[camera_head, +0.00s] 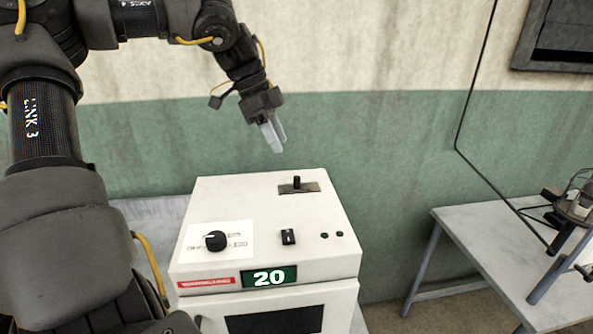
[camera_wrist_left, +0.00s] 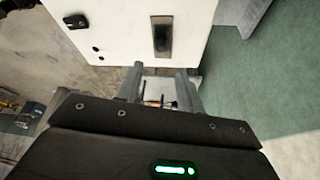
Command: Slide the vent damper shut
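The vent damper is a short black knob (camera_head: 297,183) on a dark slotted plate (camera_head: 313,187), set in the top of a white box-shaped appliance (camera_head: 240,190) toward its back right. The knob stands near the middle of the plate in the head view. The wrist view also shows the knob (camera_wrist_left: 163,43) and its plate (camera_wrist_left: 161,22). My left gripper (camera_head: 274,140) hangs above and behind the appliance, pointing down, up and left of the knob and apart from it. Its two grey fingers (camera_wrist_left: 158,82) stand apart with nothing held between them. My right gripper does not show.
The appliance top also carries a black dial (camera_head: 215,240), a small switch (camera_head: 288,236) and two dark buttons (camera_head: 332,235). A lit display (camera_head: 269,277) on the front reads 20. A side table (camera_head: 475,225) with equipment stands at right.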

